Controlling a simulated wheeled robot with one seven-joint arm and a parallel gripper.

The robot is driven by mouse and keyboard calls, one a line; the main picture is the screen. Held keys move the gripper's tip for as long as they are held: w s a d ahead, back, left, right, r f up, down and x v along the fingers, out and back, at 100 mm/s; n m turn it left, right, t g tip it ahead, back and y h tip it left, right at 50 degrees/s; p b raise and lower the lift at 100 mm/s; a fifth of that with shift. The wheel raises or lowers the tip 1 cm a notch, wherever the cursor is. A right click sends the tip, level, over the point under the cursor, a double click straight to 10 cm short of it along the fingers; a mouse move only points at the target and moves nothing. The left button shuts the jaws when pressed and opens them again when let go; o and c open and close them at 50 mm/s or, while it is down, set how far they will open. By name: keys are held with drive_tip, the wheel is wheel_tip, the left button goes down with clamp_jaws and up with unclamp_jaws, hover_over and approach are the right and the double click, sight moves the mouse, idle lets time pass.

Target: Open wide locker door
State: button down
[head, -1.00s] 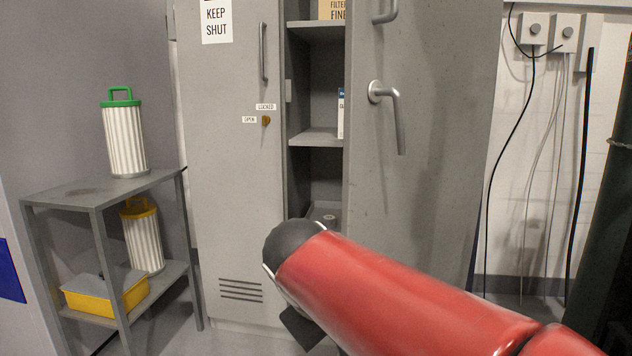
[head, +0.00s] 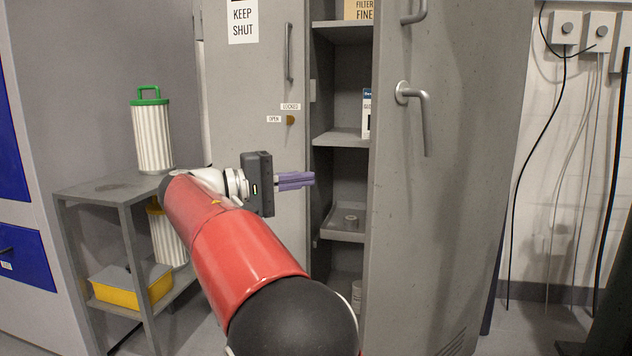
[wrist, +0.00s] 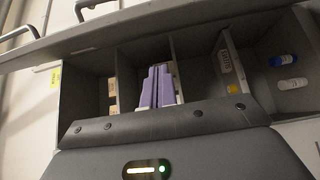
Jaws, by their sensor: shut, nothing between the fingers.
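The grey locker has two doors. The wide right door (head: 455,180), with lever handle (head: 413,97), stands partly open. The narrow left door (head: 255,75), marked KEEP SHUT, is closed. My gripper (head: 312,179) has purple fingers, shut and empty. It points right, in front of the opening between the doors, left of the wide door's free edge and apart from the handle. The wrist view shows the fingers (wrist: 157,85) pointing toward the shelves, with the wide door (wrist: 150,22) across the top. My arm hides the lower left door.
Locker shelves (head: 340,137) hold boxes and a tray (head: 342,233). At left, a grey rack (head: 95,190) carries a green-topped filter (head: 152,135) and a yellow bin (head: 130,285). Cables (head: 540,150) hang on the wall at right. Some floor shows right of the locker.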

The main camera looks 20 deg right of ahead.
drive_tip(key=s+d, duration=0.3)
drive_tip(key=d, duration=0.6)
drive_tip(key=shift+s+d+b, duration=0.15)
drive_tip(key=shift+d+b, duration=0.1)
drive_tip(key=shift+b, duration=0.05)
